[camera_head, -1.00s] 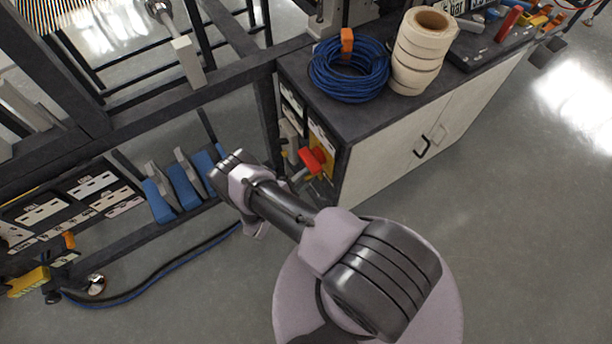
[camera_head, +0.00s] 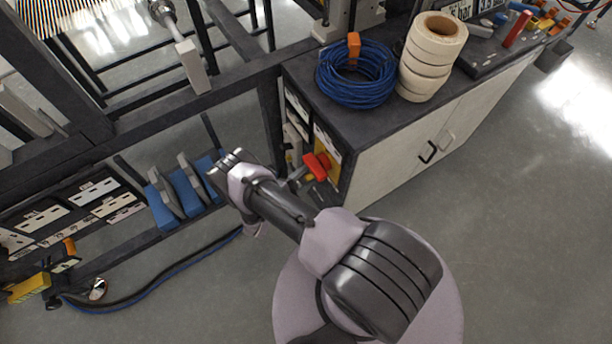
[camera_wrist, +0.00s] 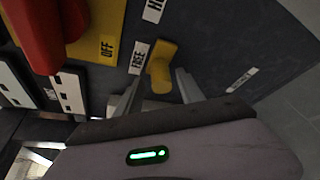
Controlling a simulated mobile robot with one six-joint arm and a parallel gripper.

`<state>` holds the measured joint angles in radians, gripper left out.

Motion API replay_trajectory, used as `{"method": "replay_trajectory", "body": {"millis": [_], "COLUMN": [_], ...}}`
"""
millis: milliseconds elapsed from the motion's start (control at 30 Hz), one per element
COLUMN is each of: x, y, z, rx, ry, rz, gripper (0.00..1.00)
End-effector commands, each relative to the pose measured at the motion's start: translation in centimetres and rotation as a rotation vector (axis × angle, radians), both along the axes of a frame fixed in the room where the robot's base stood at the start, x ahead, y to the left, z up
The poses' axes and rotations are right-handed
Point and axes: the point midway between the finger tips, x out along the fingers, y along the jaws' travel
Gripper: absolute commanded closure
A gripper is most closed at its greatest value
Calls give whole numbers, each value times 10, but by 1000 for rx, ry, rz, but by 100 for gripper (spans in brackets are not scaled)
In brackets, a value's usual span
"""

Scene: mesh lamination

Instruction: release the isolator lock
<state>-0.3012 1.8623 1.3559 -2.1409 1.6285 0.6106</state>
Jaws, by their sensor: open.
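In the wrist view a yellow lock lever (camera_wrist: 161,66) sticks out of a dark panel, beside a FREE label (camera_wrist: 138,57) and another, partly cut-off label. My gripper (camera_wrist: 160,75) is open, with one finger on each side of the lever's near end; I cannot tell whether they touch it. The red isolator handle (camera_wrist: 35,32) stands to the upper left on a yellow plate (camera_wrist: 98,40) marked OFF. In the head view the red handle (camera_head: 317,166) is on the cabinet's end; my arm hides much of the gripper there.
The cabinet (camera_head: 400,160) carries a blue hose coil (camera_head: 355,75) and a stack of tape rolls (camera_head: 430,55). A dark frame with blue blocks (camera_head: 186,192) stands left of my arm. The floor at right is clear.

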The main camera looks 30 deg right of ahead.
Motion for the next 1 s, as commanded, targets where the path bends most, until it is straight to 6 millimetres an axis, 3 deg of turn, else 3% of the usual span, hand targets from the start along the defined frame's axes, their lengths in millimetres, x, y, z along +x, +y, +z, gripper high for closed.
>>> {"method": "replay_trajectory", "body": {"millis": [133,233,500,700,1000], "x": [-3,-8,-37,-55,-61], "y": [7,25,102,145,159], "z": [2,8,27,35,37], "rx": [0,-1,1,1,1], "ry": [1,1,-1,-2,0], "rz": [1,5,8,3,1], "gripper": [55,55,55,55,55]}}
